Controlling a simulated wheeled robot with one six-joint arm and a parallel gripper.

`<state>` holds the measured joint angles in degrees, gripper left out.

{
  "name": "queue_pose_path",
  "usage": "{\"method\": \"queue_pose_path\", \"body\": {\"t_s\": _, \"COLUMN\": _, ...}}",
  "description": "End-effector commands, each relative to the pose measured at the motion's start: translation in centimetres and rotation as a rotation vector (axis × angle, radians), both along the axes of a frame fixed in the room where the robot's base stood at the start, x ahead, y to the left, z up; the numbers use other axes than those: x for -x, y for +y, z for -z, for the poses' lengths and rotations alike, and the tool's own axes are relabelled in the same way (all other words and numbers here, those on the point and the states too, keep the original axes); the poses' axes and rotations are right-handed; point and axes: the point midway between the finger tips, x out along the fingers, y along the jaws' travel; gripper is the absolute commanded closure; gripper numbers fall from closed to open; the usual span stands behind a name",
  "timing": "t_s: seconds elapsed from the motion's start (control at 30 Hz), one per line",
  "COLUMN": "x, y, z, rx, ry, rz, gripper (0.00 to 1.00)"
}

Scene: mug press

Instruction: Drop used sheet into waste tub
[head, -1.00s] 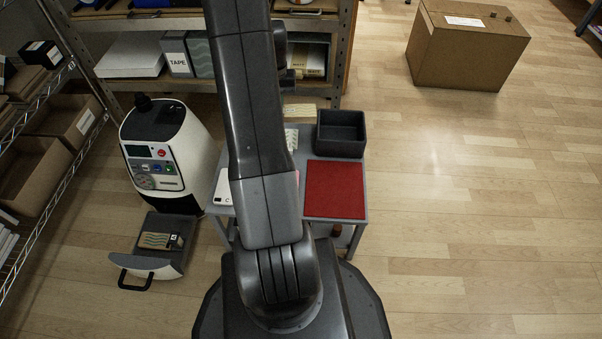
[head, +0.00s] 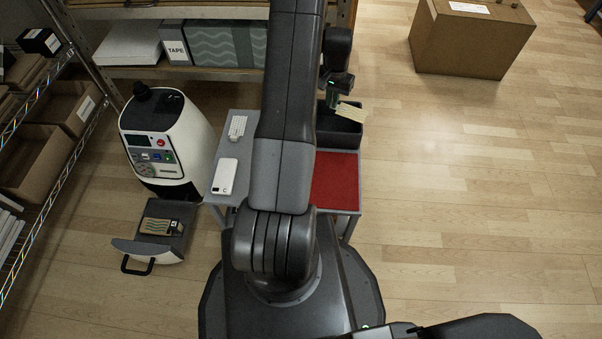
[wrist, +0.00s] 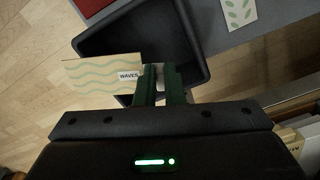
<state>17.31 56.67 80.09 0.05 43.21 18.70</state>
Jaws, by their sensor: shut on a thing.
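My gripper (head: 333,95) is shut on the used sheet (head: 350,111), a cream piece with green waves and a "WAVES" label. The sheet also shows in the wrist view (wrist: 95,74), sticking out to the left of the fingers (wrist: 161,82). The dark waste tub (head: 338,139) stands at the back right of the small grey table, and the sheet is over it in the head view. In the wrist view the tub (wrist: 188,30) opens beneath the fingers, and the sheet overhangs its left wall. My arm hides part of the tub in the head view.
A red mat (head: 336,182) lies in front of the tub. A white phone-like item (head: 226,177) and a small white item (head: 237,127) lie on the table's left. The press (head: 165,140) stands left, its drawer (head: 150,248) open.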

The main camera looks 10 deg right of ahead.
Motion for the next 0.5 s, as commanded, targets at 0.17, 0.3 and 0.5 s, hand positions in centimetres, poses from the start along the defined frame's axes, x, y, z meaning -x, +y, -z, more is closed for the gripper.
{"method": "queue_pose_path", "body": {"t_s": 0.17, "x": 0.0, "y": 0.0, "z": 2.6, "rx": 0.000, "ry": 0.002, "rz": -0.001, "gripper": 1.00}}
{"method": "queue_pose_path", "body": {"t_s": 0.3, "x": 0.0, "y": 0.0, "z": 3.4, "rx": -0.001, "ry": 0.001, "rz": -0.001, "gripper": 1.00}}
{"method": "queue_pose_path", "body": {"t_s": 0.5, "x": 0.0, "y": 0.0, "z": 3.5, "rx": 0.000, "ry": 0.000, "rz": -0.001, "gripper": 1.00}}
